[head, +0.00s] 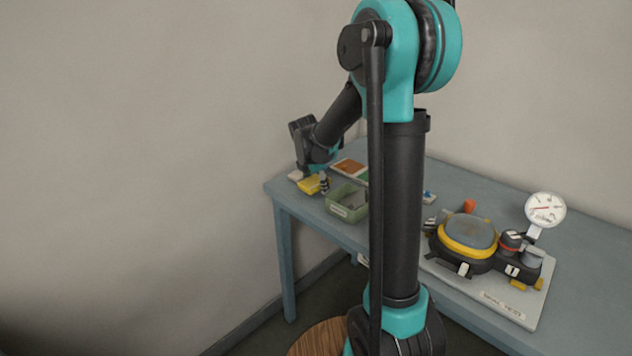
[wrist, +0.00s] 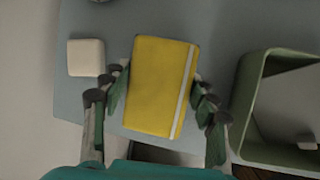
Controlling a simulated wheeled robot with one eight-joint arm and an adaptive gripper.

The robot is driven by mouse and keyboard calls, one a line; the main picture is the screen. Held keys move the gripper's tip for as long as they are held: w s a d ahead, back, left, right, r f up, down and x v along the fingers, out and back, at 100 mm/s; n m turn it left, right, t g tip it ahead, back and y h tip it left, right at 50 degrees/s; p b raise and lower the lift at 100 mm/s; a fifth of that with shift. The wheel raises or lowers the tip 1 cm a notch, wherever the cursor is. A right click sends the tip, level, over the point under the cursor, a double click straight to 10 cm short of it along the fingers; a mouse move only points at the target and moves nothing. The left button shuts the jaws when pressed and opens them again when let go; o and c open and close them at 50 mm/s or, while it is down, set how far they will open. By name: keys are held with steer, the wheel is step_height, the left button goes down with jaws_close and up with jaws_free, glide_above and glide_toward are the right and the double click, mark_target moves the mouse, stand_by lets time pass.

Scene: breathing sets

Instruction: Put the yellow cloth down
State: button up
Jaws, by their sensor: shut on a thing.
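The yellow cloth (wrist: 157,85) is a folded rectangle with a pale stripe along its right side in the wrist view. My gripper (wrist: 160,100) is shut on it, with one finger at its left edge and one at its right edge. In the head view the yellow cloth (head: 309,185) shows near the table's left end, below my gripper (head: 318,180). The grey-blue table (wrist: 215,35) lies beneath the cloth. I cannot tell whether the cloth touches the table top.
A white block (wrist: 86,58) lies left of the cloth. A green open bin (head: 347,202) stands close on the right. An orange-brown and green board (head: 349,168) lies behind. A breathing set with a gauge (head: 545,209) stands farther right. The table's edge is near the cloth.

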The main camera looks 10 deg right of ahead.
steer(key=shift+f, duration=0.35)
steer(key=o, duration=1.6)
steer(key=shift+c, duration=0.2)
steer(key=shift+r, duration=0.4)
steer(key=v, duration=1.2)
steer(key=shift+r, duration=0.15)
